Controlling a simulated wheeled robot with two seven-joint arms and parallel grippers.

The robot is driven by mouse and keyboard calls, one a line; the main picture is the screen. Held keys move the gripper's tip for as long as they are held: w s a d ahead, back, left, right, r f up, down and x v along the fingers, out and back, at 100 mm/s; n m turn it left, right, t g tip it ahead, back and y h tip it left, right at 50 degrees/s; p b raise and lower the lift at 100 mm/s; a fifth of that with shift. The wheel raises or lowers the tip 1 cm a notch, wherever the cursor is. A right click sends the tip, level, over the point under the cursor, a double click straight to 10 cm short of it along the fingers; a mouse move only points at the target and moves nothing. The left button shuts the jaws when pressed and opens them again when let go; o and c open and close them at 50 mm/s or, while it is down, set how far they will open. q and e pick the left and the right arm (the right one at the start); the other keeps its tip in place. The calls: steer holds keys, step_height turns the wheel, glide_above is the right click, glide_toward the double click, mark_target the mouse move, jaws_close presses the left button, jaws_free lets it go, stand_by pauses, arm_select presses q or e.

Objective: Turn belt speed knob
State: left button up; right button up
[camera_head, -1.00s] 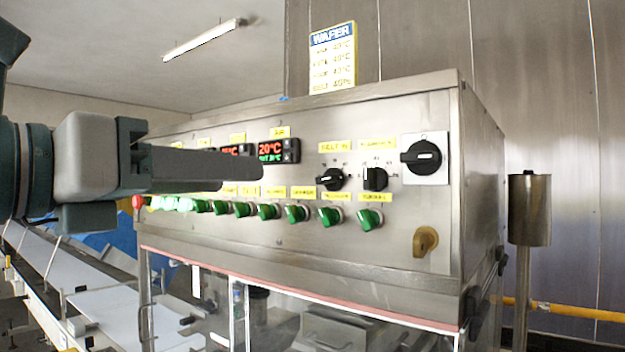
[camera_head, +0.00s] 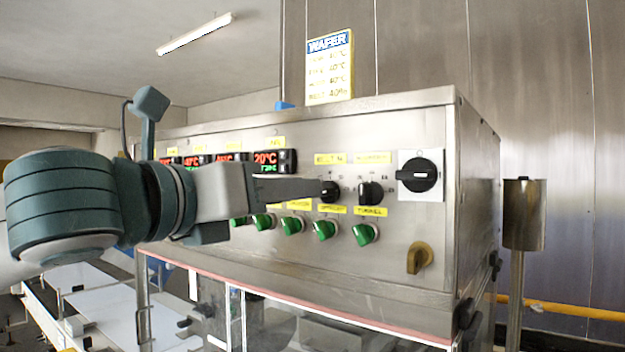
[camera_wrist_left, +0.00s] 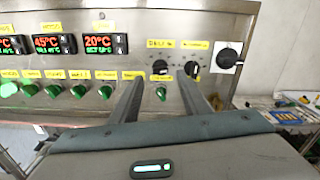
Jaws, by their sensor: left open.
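The belt speed knob (camera_head: 330,192) is a round black knob under a yellow label that seems to read BELT, on the steel control panel (camera_head: 400,225). My left gripper (camera_head: 314,188) comes in from the left, its fingertips partly covering the knob's left side. In the left wrist view the fingers are apart and empty (camera_wrist_left: 160,78), and the knob (camera_wrist_left: 160,68) shows between and just beyond the tips. I cannot tell whether they touch it. My right gripper is not in view.
A second black knob (camera_head: 371,193) sits close to the right, near the right fingertip. A larger black rotary switch (camera_head: 418,175) is farther right. Green switches (camera_head: 325,229) line up below, and red-and-green displays (camera_head: 267,161) are to the left. A WAFER sign (camera_head: 330,68) stands on top.

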arm_select(q)
steer(key=p+x, duration=0.2)
steer(key=x, duration=0.4)
steer(key=shift+w, duration=0.15)
steer(key=shift+d, duration=0.15)
steer(key=c, duration=1.1)
